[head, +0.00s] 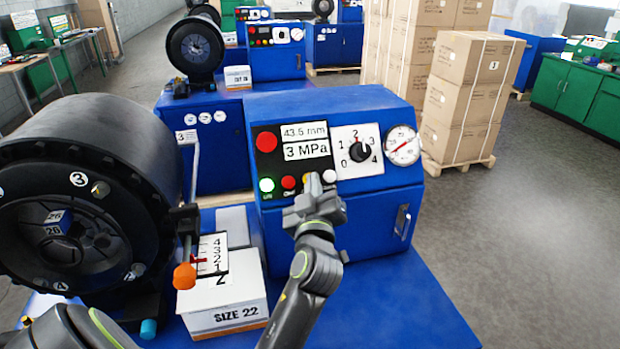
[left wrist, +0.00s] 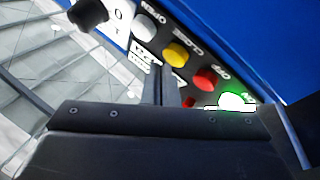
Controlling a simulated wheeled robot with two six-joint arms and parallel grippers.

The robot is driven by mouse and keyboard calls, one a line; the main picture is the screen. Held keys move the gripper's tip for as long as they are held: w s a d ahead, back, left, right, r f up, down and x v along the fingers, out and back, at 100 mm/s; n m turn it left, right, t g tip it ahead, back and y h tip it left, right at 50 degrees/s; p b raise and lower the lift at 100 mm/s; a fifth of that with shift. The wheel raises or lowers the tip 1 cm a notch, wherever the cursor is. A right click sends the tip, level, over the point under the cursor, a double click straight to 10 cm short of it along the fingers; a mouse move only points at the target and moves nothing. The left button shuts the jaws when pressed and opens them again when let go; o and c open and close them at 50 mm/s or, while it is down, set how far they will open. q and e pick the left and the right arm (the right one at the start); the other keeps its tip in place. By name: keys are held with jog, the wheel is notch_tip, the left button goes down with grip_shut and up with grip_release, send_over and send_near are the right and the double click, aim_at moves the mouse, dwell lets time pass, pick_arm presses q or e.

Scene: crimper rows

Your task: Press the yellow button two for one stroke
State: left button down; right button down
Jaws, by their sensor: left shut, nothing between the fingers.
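The yellow button (head: 307,178) is on the control panel of the near blue crimper, mostly hidden by my left gripper in the head view. In the left wrist view the yellow button (left wrist: 176,54), by the word CLOSE, sits between a white button (left wrist: 143,25) and a red button (left wrist: 205,78). My left gripper (head: 313,186) is in front of the panel, over the yellow button. It is shut and empty, and its fingers (left wrist: 161,75) point at the panel just beside the yellow button. I cannot tell whether they touch it. My right gripper is not in view.
A green lit button (head: 266,184) and a large red button (head: 266,142) are also on the panel. A dial (head: 360,151) and gauge (head: 403,145) are to the right. The crimper head (head: 85,140) and a white SIZE 22 box (head: 225,303) stand left.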

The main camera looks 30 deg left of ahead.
pick_arm(q)
jog(key=shift+s+d+r, duration=0.2)
jog(key=shift+s+r, duration=0.05)
jog(key=s+d+r, duration=0.1)
jog(key=s+d+r+p, duration=0.1)
jog(key=d, duration=0.1)
jog(key=shift+s+d+r, duration=0.1)
jog(key=shift+s+r, duration=0.25)
dwell(1.2)
